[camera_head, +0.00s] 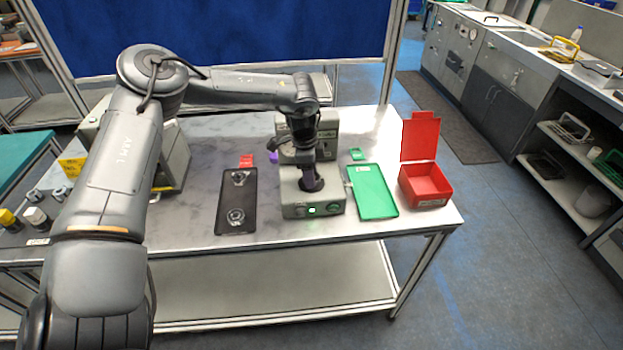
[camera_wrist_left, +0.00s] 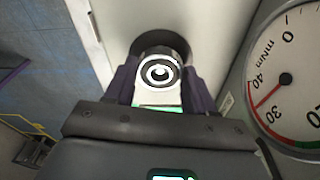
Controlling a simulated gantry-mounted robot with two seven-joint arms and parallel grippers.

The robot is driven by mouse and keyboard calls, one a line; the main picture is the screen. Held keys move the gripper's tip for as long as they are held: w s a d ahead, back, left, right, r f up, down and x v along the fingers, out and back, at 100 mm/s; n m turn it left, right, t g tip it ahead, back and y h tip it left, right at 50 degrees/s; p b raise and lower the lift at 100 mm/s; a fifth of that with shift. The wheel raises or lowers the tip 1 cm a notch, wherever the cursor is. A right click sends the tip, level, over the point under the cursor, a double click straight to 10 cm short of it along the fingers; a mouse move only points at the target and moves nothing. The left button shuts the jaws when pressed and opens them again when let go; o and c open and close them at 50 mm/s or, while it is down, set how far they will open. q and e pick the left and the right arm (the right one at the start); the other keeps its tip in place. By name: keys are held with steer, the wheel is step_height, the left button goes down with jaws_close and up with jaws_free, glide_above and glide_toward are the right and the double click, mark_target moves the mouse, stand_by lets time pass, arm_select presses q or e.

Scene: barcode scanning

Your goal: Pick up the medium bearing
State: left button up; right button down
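My left gripper (camera_head: 312,183), with purple fingers, points down over the base of the grey gauge device (camera_head: 330,208) in the head view. In the left wrist view, a small round bearing (camera_wrist_left: 158,74) with a dark ring and pale centre sits between the fingertips of the left gripper (camera_wrist_left: 160,88). The fingers stand close on both its sides; whether they press on it is unclear. The bearing is hidden in the head view. Two other silver rings, an upper one (camera_head: 238,178) and a lower one (camera_head: 236,217), lie on the black tray (camera_head: 222,205). My right gripper is not in view.
An empty green tray (camera_head: 372,192) lies right of the device, with an open red box (camera_head: 425,185) beyond it. A dial gauge (camera_wrist_left: 292,80) is close at the right in the wrist view. A grey machine (camera_head: 172,160) stands on the left of the table (camera_head: 270,240).

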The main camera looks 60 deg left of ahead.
arm_select(q)
steer(key=c, duration=0.4)
steer(key=shift+r, duration=0.1)
